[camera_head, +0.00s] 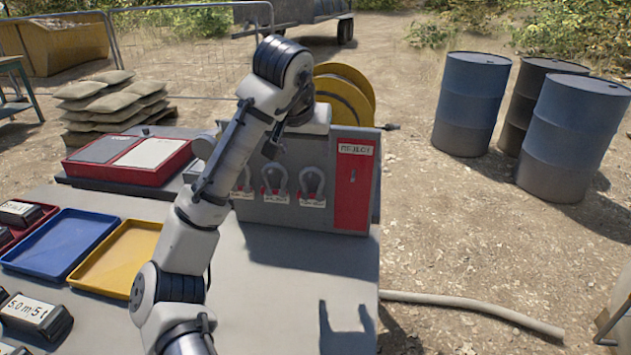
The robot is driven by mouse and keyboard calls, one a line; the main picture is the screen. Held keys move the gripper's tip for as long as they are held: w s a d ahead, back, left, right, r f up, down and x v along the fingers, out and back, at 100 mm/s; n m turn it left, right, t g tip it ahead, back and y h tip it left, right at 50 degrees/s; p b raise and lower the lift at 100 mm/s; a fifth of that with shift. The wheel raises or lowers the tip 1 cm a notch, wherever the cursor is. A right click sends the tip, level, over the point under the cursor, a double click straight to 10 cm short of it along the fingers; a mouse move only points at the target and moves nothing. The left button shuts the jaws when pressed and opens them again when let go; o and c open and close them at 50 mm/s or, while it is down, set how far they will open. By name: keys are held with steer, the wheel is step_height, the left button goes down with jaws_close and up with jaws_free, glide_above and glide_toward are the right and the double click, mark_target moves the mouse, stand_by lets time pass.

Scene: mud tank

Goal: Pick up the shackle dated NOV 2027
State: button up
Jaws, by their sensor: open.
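Three grey shackles hang in a row on the front of a grey panel: the left shackle (243,182), the middle shackle (275,181) and the right shackle (312,184). Each has a small white tag low down, too small to read, so I cannot tell which is dated NOV 2027. My arm rises in front of the panel and partly covers the left shackle. My gripper's fingers do not show. A two-pronged shadow lies on the table in front of the panel.
The grey table (285,285) is clear before the panel. A red upright panel (354,195) with a hard-to-read label stands right of the shackles. A blue tray (62,245), a yellow tray (118,260) and labelled dark blocks (38,318) are left. A yellow reel (345,92) stands behind.

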mark_target(312, 173)
steer(key=p+x, duration=0.1)
steer(key=x, duration=0.6)
steer(key=shift+w+f, duration=0.1)
steer(key=shift+f, duration=0.25)
steer(key=shift+d+p+x, duration=0.1)
steer(key=shift+p+x, duration=0.35)
steer(key=shift+x, duration=0.95)
steer(key=shift+d+p+x, duration=0.15)
steer(key=shift+p+x, duration=0.25)
steer(key=shift+x, duration=0.95)
steer(key=shift+f, duration=0.1)
steer(key=shift+c, duration=0.5)
steer(key=c, duration=0.7)
